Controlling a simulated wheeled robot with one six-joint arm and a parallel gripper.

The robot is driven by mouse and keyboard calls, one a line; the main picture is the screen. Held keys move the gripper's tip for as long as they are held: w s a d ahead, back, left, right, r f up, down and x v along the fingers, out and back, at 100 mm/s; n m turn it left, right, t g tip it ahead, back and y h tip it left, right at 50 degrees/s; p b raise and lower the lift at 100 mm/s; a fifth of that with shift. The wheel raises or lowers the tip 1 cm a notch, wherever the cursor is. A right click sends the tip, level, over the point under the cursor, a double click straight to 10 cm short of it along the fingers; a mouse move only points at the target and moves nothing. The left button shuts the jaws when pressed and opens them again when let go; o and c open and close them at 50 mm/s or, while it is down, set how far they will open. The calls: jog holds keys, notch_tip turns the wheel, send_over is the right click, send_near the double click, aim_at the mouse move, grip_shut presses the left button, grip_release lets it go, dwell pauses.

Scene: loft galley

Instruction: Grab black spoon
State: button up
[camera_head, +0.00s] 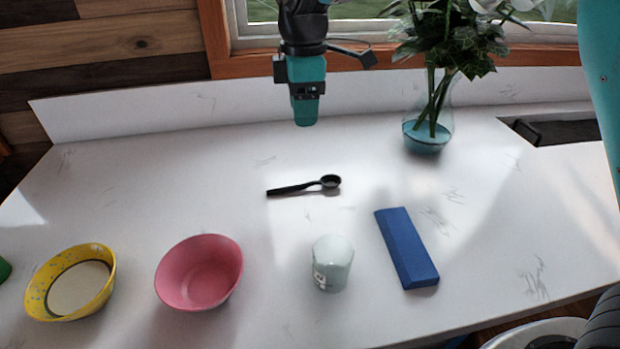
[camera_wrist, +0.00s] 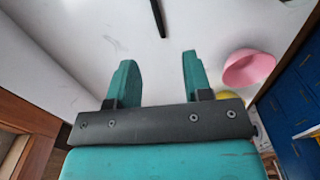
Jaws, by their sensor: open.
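The black spoon (camera_head: 305,186) lies flat on the white countertop in the head view, its round bowl to the right and its handle to the left. In the wrist view part of the black spoon (camera_wrist: 158,18) shows at the top edge, beyond the fingertips; the rest is out of frame. My gripper (camera_head: 305,122) hangs above the counter, behind the spoon as the head view sees it, and apart from it. In the wrist view my gripper (camera_wrist: 158,62) has its two teal fingers spread, with nothing between them.
A pink bowl (camera_head: 199,273), a yellow bowl (camera_head: 42,283), a pale cup (camera_head: 333,264) and a blue block (camera_head: 406,247) stand nearer the front. A glass vase (camera_head: 428,133) with flowers stands at the back right, near the sink (camera_head: 565,132). The counter around the spoon is clear.

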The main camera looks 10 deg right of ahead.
jog(key=w, duration=0.1)
jog(key=p, duration=0.4)
send_over(299, 185)
jog(key=shift+n, duration=0.4)
notch_tip(299, 185, down, 12)
jog(key=shift+w+d+f, duration=0.1)
jog(key=shift+f, duration=0.15)
jog(key=shift+f+p, duration=1.4)
jog(key=shift+f, duration=1.2)
grip_shut()
